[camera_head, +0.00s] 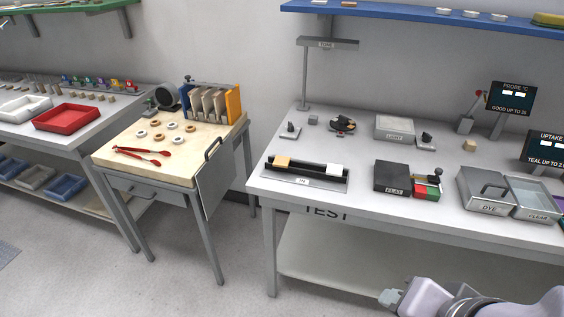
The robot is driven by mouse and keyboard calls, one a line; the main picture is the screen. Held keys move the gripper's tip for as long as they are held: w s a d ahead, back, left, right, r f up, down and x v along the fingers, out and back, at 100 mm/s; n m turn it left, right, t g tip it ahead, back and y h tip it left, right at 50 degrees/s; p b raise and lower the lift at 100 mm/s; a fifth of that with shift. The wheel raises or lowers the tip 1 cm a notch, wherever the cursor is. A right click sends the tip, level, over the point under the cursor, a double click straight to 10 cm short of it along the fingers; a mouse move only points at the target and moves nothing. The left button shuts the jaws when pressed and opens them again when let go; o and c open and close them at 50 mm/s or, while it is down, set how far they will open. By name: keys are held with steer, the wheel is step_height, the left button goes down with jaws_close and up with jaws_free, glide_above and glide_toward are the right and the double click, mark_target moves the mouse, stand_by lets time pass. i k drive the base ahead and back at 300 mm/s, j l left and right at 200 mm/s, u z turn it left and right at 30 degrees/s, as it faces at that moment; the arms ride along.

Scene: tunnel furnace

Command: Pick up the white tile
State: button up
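A white tile-like block (335,170) lies at the right end of a long black holder (307,169) near the front left of the right-hand table. A tan block (282,161) sits at the holder's left end. The white block's top and front face show, and nothing covers it. Part of my arm shows at the bottom right, below the table's front edge and well apart from the block. I cannot make out my gripper's fingers in this view.
The right table (362,208) also holds a dark box (392,177), metal DYE (486,190) and CLEAR bins, and a grey lidded box (394,127). A lamp-like stand (304,80) rises behind the holder. A blue shelf (420,18) hangs above. Floor shows between the tables.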

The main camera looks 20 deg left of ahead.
mark_target(334, 170)
steer(key=i+j+z, duration=0.2)
steer(key=j+z, duration=0.15)
steer(key=i+j+z, duration=0.3)
steer(key=j+z, duration=0.35)
steer(key=j, duration=0.15)
steer(key=i+j+z, duration=0.1)
steer(key=j+z, duration=0.2)
steer(key=j, duration=0.15)
steer(key=j+z, duration=0.35)
steer(key=i+j, duration=0.05)
steer(key=j, duration=0.05)
